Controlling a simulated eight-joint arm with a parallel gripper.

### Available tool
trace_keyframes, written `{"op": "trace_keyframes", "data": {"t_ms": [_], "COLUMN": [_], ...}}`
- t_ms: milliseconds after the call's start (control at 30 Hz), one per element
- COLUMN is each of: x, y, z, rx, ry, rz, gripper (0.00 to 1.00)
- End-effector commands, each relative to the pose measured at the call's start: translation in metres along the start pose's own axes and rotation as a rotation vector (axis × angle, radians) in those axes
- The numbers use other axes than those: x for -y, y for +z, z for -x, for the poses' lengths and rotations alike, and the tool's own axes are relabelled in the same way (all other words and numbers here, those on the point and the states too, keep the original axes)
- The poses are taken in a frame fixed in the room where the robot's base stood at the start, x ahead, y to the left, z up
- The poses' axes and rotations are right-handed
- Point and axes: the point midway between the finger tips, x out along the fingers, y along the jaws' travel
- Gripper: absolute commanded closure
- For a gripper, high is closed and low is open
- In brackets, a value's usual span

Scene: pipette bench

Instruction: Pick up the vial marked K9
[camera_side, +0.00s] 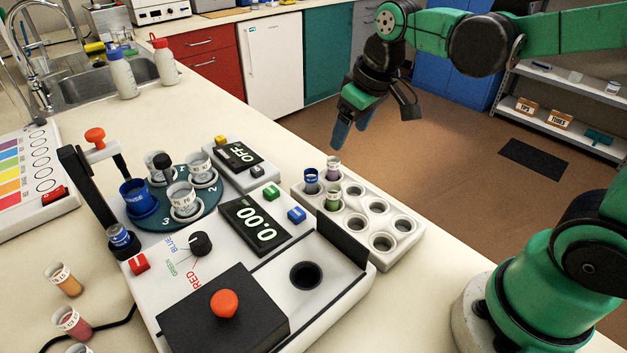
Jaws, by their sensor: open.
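Several small vials are in view, and I cannot read K9 on any of them. Three stand in the white rack: a dark blue one (311,182), a pale one (333,167) and one with green content (333,199). An orange vial (64,280) and a red vial (72,322) stand on the bench at lower left, with another cut off below. My gripper (353,128) is open and empty, pointing down, above and beyond the rack in the picture, apart from every vial.
The white rack (408,251) has several empty holes. A white instrument (340,290) with a turntable (152,208) of cups, a black upright plate (342,244) and a red-knobbed black box (190,325) fills the middle. Two bottles (122,75) (163,62) stand by the sink.

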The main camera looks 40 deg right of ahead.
Motion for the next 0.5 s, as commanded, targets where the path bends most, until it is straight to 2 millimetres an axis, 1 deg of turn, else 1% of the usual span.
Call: {"op": "trace_keyframes", "data": {"t_ms": [33,200,333,500], "x": [-0.004,-0.016,-0.022,-0.025], "y": [-0.009,-0.027,-0.032,-0.033], "z": [-0.007,-0.037,-0.056,-0.069], "rx": [0.044,0.192,0.268,0.312], "ry": [-0.005,-0.035,-0.058,-0.073], "rz": [0.015,0.075,0.106,0.124], "gripper": [0.31,0.31,0.31,0.31]}}
